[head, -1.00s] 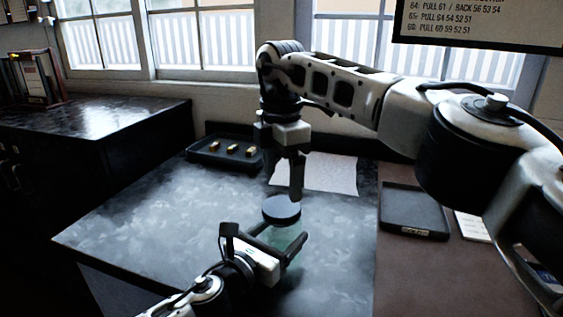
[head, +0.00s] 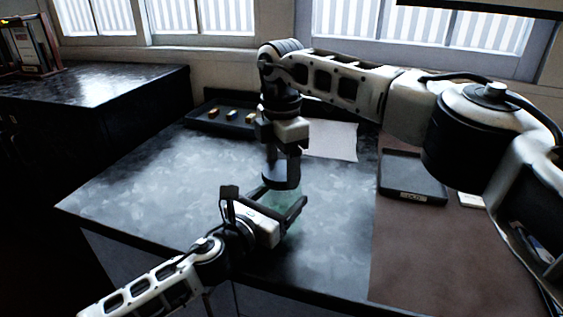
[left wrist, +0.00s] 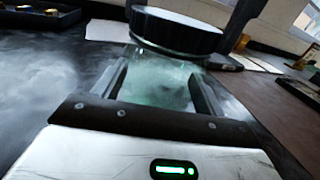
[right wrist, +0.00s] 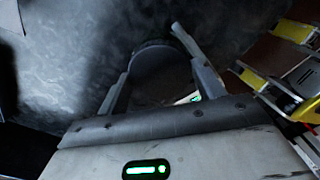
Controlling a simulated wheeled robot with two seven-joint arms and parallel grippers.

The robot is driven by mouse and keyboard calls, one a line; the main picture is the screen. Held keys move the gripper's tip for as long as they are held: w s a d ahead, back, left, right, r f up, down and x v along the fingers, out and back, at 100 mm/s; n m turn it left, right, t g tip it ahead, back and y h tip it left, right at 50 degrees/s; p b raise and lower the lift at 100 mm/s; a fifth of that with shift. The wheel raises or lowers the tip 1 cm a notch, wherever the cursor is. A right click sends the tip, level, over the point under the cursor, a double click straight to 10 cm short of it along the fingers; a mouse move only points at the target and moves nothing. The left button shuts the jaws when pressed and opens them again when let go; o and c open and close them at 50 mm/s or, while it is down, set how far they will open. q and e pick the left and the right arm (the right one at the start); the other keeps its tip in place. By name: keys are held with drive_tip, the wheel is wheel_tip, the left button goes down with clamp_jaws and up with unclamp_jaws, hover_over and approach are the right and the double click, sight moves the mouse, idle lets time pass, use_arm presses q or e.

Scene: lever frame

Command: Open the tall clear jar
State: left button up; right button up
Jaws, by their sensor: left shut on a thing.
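The tall clear jar stands on the dark stone counter, its greenish body (left wrist: 155,85) between my left fingers. Its wide black lid (head: 281,177) is on top; it also shows in the left wrist view (left wrist: 175,32) and the right wrist view (right wrist: 160,72). My left gripper (head: 276,212) is shut on the jar's body below the lid. My right gripper (head: 283,165) points down from above at the lid. In the right wrist view its fingers are spread, one each side of the lid; I cannot tell if they touch it.
A black tray (head: 193,122) with several small brass pieces lies at the back of the counter. A white sheet (head: 335,142) lies behind the jar. A shallow dark tray (head: 412,178) lies on the brown surface at right. The counter left of the jar is clear.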

drive_tip(key=n, duration=0.4)
drive_tip(key=shift+n, duration=0.4)
drive_tip(key=n, duration=1.7)
drive_tip(key=shift+r, duration=0.1)
drive_tip(key=n, duration=0.9)
drive_tip(key=shift+n, duration=0.4)
drive_tip(key=n, duration=0.4)
drive_tip(key=shift+r, duration=0.15)
